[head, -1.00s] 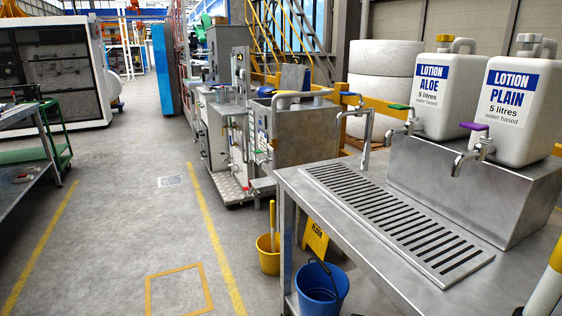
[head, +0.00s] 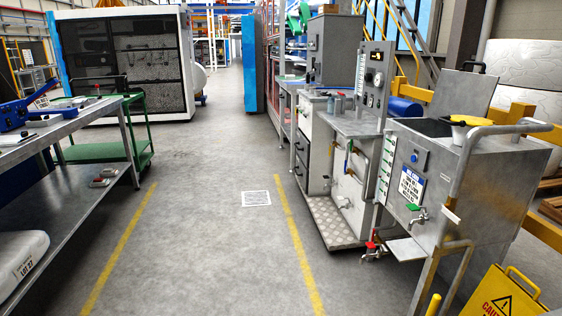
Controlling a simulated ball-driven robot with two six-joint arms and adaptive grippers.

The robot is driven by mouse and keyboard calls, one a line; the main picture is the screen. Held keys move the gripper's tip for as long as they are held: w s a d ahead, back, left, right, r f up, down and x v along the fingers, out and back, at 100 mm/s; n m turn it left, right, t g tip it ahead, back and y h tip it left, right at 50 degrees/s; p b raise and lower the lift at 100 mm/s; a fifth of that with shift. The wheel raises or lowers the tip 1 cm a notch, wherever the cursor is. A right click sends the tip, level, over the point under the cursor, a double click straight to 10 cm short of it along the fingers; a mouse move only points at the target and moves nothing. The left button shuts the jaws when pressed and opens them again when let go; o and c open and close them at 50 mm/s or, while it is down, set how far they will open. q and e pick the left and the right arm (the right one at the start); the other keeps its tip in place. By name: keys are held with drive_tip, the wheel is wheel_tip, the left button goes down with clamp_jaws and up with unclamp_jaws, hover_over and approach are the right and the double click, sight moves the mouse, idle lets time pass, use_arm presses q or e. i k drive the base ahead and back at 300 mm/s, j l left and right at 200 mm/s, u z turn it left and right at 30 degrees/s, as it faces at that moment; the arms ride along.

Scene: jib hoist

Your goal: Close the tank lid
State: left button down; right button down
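The steel tank (head: 472,180) stands at the right, with a label and a small tap on its front. Its lid (head: 464,98) stands raised at the back of the tank, with a dark handle on its top edge. The tank's top opening is partly visible, dark inside. A yellow funnel-like piece (head: 471,121) sits at the tank's top, by a bent grey rail. Neither of my grippers shows in the head view.
A control panel (head: 374,80) and steel cabinets stand left of the tank. A yellow caution sign (head: 503,297) stands at the lower right. A steel workbench (head: 60,128) and green cart (head: 140,150) are at the left.

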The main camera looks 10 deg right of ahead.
sight(461, 92)
drive_tip(key=i+z, duration=0.25)
drive_tip(key=i, duration=0.3)
drive_tip(key=i+j+z, duration=0.2)
drive_tip(key=i, duration=0.3)
drive_tip(key=i+j+z, duration=0.1)
drive_tip(key=i+z, duration=0.15)
drive_tip(key=i, duration=0.3)
